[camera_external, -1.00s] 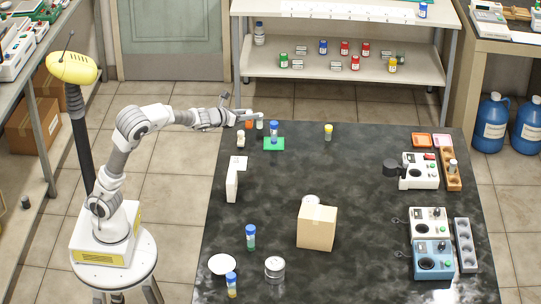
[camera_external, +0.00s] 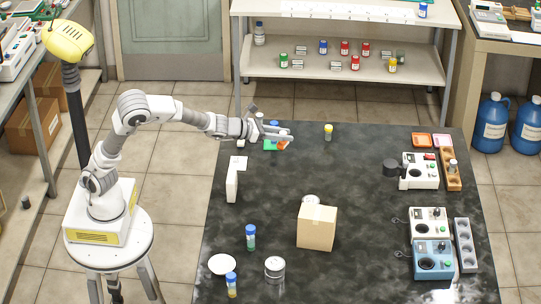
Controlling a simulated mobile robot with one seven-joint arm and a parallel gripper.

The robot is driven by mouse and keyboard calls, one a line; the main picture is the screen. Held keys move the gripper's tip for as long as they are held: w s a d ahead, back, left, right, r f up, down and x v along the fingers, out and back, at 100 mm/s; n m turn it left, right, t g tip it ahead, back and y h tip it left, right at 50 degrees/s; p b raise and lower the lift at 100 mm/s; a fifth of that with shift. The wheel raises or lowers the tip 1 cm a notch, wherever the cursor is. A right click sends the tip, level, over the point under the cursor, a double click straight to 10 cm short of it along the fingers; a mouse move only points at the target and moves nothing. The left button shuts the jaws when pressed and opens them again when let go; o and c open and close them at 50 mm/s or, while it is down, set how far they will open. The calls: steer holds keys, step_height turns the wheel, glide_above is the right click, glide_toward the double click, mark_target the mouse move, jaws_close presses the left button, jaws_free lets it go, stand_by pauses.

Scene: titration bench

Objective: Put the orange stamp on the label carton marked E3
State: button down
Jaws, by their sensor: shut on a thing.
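My gripper (camera_external: 284,138) is over the back left part of the dark table and is shut on the orange stamp (camera_external: 283,144). Only a small orange patch of the stamp shows by the fingers. A tan carton (camera_external: 316,230) stands near the table's middle, well in front of my gripper and a little to the right. No E3 mark is readable on it, so I cannot tell whether it is the label carton.
Devices (camera_external: 420,172) line the right side. The middle right is clear.

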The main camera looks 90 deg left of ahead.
steer(key=w+d+r+m+h+p, duration=0.1)
steer(key=d+r+m+h+p, duration=0.3)
steer(key=d, duration=0.8)
steer(key=d+r+m+h+p, duration=0.1)
steer(key=d+h+p, duration=0.2)
steer(key=d+p, duration=0.65)
steer(key=w+d+r+m+h+p, duration=0.1)
steer(key=d+r+m+h+p, duration=0.15)
steer(key=d, duration=1.15)
steer(key=p, duration=0.2)
glide_above(308, 212)
steer(key=shift+m+h, duration=0.25)
steer(key=shift+h, duration=0.1)
step_height(308, 212, down, 7)
steer(key=shift+d+r, duration=0.1)
steer(key=shift+f+p, duration=0.6)
steer(key=shift+f, duration=1.35)
steer(key=shift+f+b, duration=0.35)
steer(key=shift+b, duration=0.05)
steer(key=c, duration=0.6)
jaws_free()
steer(key=shift+r, duration=0.1)
steer(key=shift+r, duration=0.1)
